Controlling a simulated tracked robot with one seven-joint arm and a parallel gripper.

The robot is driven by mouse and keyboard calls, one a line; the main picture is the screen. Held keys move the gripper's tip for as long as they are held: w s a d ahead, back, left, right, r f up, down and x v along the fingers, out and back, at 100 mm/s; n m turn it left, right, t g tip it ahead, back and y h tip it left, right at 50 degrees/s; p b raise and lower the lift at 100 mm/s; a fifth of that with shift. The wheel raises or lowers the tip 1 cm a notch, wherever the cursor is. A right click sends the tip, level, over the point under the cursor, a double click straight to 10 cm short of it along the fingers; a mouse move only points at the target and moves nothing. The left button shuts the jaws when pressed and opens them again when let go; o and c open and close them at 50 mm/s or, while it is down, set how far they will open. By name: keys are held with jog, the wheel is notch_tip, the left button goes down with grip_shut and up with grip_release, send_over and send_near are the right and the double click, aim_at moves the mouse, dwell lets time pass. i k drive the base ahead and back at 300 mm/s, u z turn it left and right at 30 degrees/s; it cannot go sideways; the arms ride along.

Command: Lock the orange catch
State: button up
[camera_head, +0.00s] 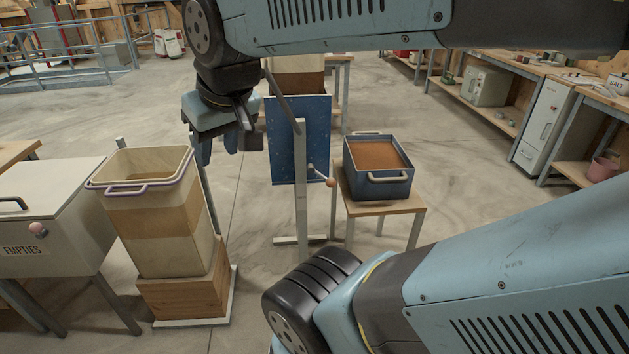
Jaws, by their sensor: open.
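The likely orange catch (331,182) is a small orange-tipped lever. It sticks out to the lower right from the grey post in front of a blue speckled panel (283,150). Whether it is locked cannot be told from here. My gripper (224,148) hangs fingers-down to the left of the blue panel, clear of the catch. It is open, and nothing shows between its fingers. Part of the panel's upper left is hidden behind my wrist and a dark rod.
A blue bin of brown feed (376,186) stands on a small wooden table (398,207) right of the panel. A tall cream bin (152,228) and a box labelled EMPTIES (50,212) stand at left. Workbenches line the right. Open floor lies between.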

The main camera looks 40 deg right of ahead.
aim_at(330, 182)
jog(key=k, duration=1.15)
jog(key=z, duration=0.3)
jog(key=i, duration=1.5)
jog(key=u, duration=0.05)
